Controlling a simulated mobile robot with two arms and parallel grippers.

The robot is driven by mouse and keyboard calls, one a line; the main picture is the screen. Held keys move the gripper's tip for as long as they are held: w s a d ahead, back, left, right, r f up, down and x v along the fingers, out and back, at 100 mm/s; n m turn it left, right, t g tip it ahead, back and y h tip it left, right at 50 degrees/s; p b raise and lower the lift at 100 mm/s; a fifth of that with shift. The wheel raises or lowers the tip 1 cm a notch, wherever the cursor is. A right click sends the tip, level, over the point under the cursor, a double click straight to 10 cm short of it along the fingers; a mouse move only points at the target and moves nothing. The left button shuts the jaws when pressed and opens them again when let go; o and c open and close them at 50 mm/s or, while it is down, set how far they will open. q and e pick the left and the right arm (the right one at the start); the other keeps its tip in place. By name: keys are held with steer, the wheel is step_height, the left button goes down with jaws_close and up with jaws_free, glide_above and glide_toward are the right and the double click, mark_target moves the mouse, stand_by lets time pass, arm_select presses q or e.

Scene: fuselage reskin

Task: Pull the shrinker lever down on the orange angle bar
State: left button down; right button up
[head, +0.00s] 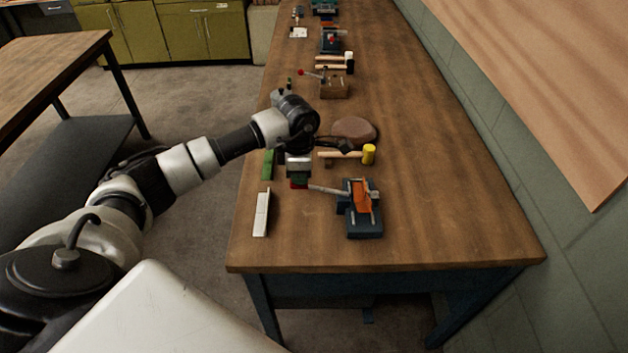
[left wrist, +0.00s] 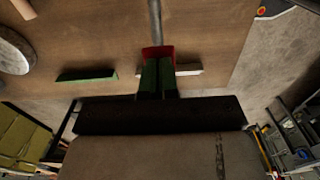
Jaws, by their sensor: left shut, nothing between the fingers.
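The shrinker (head: 364,224) is a dark blue bench tool near the front of the wooden bench. The orange angle bar (head: 361,196) sits in its top. Its grey lever (head: 326,190) reaches left, roughly level, and ends in a red grip; in the left wrist view the lever (left wrist: 155,20) runs up from the red grip (left wrist: 151,51). My left gripper (head: 299,180) is shut and points down at the lever's end. Its green fingertips (left wrist: 158,72) are against or just over the red grip; I cannot tell if they touch.
A white strip (head: 262,212) and a green piece (head: 268,163) lie along the bench's left edge. A yellow-headed mallet (head: 368,154) and a brown round pad (head: 353,130) lie behind the shrinker. The bench (head: 455,215) is clear to the right.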

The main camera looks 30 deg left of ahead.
arm_select(q)
steer(key=shift+r+p, duration=1.65)
steer(key=shift+r, duration=1.5)
